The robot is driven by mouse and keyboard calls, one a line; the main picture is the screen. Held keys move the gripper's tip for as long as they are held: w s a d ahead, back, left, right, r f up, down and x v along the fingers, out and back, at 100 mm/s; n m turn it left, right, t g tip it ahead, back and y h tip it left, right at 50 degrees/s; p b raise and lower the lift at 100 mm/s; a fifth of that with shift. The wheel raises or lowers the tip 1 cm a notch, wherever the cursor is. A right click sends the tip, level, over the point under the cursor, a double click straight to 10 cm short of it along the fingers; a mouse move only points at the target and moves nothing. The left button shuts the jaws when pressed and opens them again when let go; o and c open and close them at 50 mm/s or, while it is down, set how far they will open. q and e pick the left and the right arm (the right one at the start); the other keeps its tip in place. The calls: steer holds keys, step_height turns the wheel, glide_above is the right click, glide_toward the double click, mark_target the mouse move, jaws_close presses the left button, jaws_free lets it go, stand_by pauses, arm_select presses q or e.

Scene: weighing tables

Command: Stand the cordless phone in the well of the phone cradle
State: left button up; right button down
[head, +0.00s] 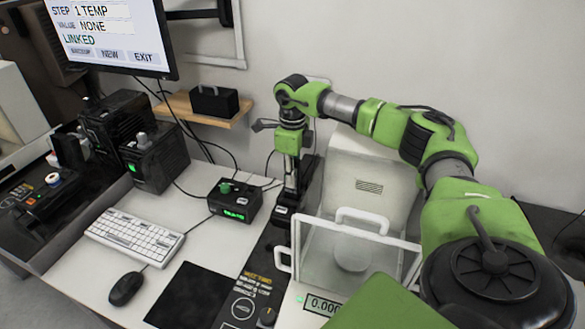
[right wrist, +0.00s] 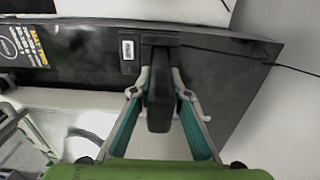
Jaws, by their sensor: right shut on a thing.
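The cordless phone (right wrist: 159,108) is a dark upright handset. My right gripper (right wrist: 162,90) is shut on it, one finger on each side. In the head view the gripper (head: 291,160) points down at the back of the black strip, and little of the phone shows below it. The black phone cradle (right wrist: 130,66), with a white label, lies right by the phone's far end; it also shows in the head view (head: 281,213). I cannot tell whether the phone's foot is inside the well or just above it. My left gripper is not in view.
A balance with a clear draft shield (head: 345,225) stands close to the right of the cradle. A black box with a green display (head: 235,200) stands to the left, with cables behind it. A keyboard (head: 134,238), mouse (head: 126,288) and monitor (head: 110,35) are further left.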

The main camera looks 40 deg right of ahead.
steer(key=shift+f, duration=0.45)
steer(key=c, duration=1.3)
jaws_free()
steer(key=shift+r, duration=0.1)
steer(key=shift+r+p, duration=2.85)
steer(key=shift+r, duration=0.85)
steer(key=shift+f, duration=0.1)
